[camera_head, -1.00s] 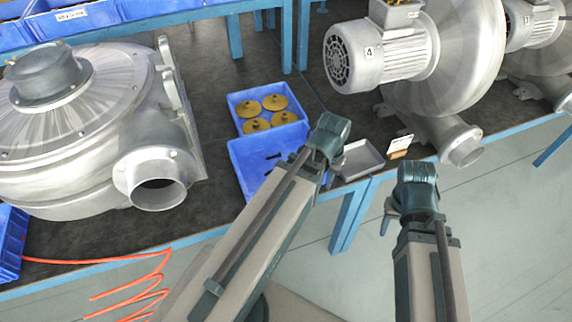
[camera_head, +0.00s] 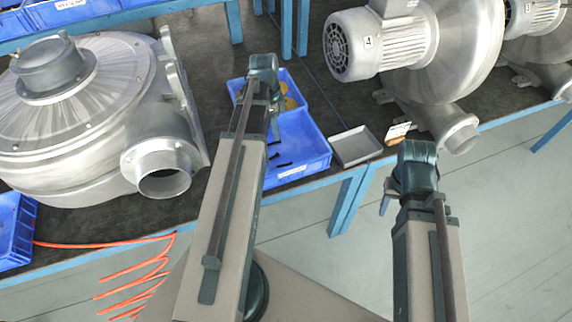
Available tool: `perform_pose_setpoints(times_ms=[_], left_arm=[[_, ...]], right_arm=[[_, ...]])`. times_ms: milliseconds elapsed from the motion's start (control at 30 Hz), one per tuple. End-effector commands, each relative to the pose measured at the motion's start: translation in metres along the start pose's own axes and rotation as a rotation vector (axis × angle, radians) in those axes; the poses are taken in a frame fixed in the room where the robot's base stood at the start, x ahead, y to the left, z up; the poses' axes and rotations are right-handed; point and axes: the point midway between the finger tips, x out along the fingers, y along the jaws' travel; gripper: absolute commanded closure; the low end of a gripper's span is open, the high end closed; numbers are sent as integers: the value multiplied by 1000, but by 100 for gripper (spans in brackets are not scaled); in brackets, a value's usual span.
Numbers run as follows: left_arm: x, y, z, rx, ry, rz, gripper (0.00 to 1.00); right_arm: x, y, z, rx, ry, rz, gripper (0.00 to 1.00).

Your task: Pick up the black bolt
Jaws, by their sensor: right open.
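Small black bolts lie in the front compartment of a blue bin (camera_head: 318,158) on the bench. One black bolt (camera_head: 284,165) shows near the bin's front left, close beside my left forearm. My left gripper (camera_head: 263,80) is over the rear compartment, beyond the bolts. Its wrist hides its fingers, so I cannot see whether it is open or shut. My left arm covers the left part of the bin. My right gripper (camera_head: 388,195) is open off the bench's front edge, right of the bin and apart from it; its fingers are only partly visible.
Yellow-brass round parts (camera_head: 291,103) sit in the rear compartment, partly hidden. A grey metal tray (camera_head: 355,146) and a small labelled item (camera_head: 397,133) stand right of the bin. Large blowers (camera_head: 90,110) flank it. An orange hose (camera_head: 130,270) hangs at the lower left.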

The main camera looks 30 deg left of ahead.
Motion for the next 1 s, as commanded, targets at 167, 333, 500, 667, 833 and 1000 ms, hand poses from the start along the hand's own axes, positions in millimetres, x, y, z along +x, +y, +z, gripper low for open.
perform_pose_setpoints(times_ms=[167, 333, 500, 667, 833, 1000], left_arm=[[4, 0, 0, 2, 0, 0, 80], [19, 0, 0, 2, 0, 0, 80], [43, 0, 0, 2, 0, 0, 80], [67, 0, 0, 2, 0, -1, 80], [86, 0, -1, 1, 0, -1, 80], [87, 0, -1, 1, 0, -1, 80]], right_arm=[[4, 0, 0, 0, 0, 0, 50], [19, -2, -1, 0, 0, 0, 50], [42, -4, -2, 0, 0, 0, 50], [65, -6, -4, 0, 0, 0, 50], [84, -8, -5, 0, 0, 0, 50], [85, -8, -5, 0, 0, 0, 50]])
